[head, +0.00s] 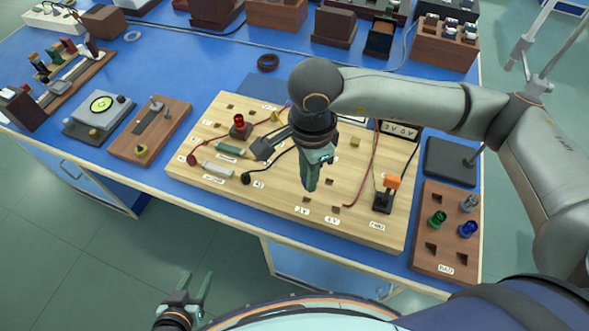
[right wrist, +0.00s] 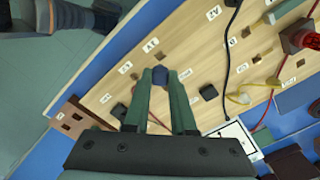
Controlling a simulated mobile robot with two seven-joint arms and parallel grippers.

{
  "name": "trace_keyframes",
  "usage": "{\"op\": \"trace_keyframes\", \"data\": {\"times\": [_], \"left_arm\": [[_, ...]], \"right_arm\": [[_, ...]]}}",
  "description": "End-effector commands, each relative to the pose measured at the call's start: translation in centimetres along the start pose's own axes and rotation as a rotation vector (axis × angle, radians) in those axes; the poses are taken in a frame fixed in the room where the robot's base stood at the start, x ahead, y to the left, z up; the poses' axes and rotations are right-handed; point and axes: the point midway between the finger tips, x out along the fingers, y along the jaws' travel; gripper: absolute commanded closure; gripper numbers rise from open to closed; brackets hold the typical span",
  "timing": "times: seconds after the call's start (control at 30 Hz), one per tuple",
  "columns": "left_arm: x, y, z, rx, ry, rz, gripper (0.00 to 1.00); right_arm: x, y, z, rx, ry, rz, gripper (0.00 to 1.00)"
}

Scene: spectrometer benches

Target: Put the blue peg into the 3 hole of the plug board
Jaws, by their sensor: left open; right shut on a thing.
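The wooden plug board (head: 270,205) lies on the blue bench, with small square holes and printed labels. My right gripper (head: 310,187) points down over its front middle and is shut on the blue peg (right wrist: 160,75). The peg shows between the fingertips in the right wrist view; the fingers hide it in the head view. A hole (right wrist: 160,57) shows just beyond the peg; its small label, perhaps 3 V, is hard to read. I cannot tell how high the peg is above the board. My left gripper (head: 192,294) is open and empty, in front of the bench.
A brown rack (head: 430,254) at the right holds green, blue and grey pieces. A red post (head: 240,124) stands on the board's left part. Loose wires cross the board.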

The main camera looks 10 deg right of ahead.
Motion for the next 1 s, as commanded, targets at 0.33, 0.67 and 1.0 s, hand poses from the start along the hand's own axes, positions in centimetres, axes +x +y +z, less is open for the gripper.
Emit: {"op": "trace_keyframes", "data": {"times": [0.33,0.67,1.0], "left_arm": [[0.4,-0.1,0.4,0.0,0.0,0.0,0.5],[1.0,-0.1,1.0,0.0,0.001,-0.001,0.5],[1.9,-0.2,2.1,0.0,0.0,0.0,0.5]], "right_arm": [[1.1,0.0,-0.1,-0.002,0.001,0.0,1.0],[3.1,0.0,-0.1,-0.002,-0.001,0.0,1.0],[5.3,0.0,-0.1,-0.002,0.0,-0.001,1.0]]}}
